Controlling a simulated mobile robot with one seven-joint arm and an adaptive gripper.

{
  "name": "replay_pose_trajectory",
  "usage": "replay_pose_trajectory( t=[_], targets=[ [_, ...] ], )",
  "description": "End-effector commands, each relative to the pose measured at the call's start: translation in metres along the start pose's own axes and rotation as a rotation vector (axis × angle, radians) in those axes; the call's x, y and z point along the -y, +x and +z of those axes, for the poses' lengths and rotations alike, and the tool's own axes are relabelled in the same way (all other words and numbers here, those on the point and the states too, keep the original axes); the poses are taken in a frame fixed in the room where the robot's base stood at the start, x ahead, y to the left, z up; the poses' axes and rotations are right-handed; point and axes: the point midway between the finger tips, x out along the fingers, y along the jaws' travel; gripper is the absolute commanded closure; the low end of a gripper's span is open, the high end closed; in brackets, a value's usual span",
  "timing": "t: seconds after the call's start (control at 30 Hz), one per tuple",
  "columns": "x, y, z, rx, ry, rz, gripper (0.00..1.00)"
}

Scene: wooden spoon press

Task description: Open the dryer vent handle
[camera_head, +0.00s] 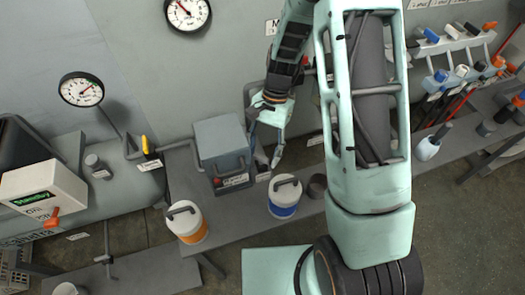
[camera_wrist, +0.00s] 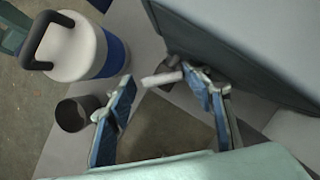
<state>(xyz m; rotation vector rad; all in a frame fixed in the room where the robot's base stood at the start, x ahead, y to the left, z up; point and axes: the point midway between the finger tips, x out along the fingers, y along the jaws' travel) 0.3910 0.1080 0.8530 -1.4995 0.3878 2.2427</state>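The grey box-shaped unit (camera_head: 222,138), apparently the dryer, stands on a bench in the head view, with a bar handle and a dark label on its front. Its grey side fills the upper right of the wrist view (camera_wrist: 235,40). A short pale lever (camera_wrist: 162,78) on a dark round mount sticks out beside it, likely the vent handle. My gripper (camera_head: 265,160) is at the right side of the unit. In the wrist view its blue-padded fingers (camera_wrist: 156,90) are spread, with the lever's end between them. Contact with the lever cannot be made out.
A white container with a blue band (camera_head: 285,194) and a dark cup (camera_head: 317,186) stand close to my gripper. An orange-banded container (camera_head: 186,222) stands to the left. A yellow-handled valve (camera_head: 147,147) and pipe lie left of the unit. Hanging tools (camera_head: 460,60) are far right.

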Motion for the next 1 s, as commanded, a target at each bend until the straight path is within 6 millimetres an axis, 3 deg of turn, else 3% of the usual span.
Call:
replay_pose_trajectory(
  t=[0.03,0.37,0.8,1.0],
  targets=[
    [0.003,0.002,0.007,0.014,-0.006,0.0,0.44],
    [0.005,-0.005,0.006,0.011,-0.006,-0.004,0.44],
    [0.002,-0.067,0.0,0.003,0.0,-0.004,0.44],
    [0.001,-0.079,-0.001,0.004,0.002,-0.001,0.44]
  ],
)
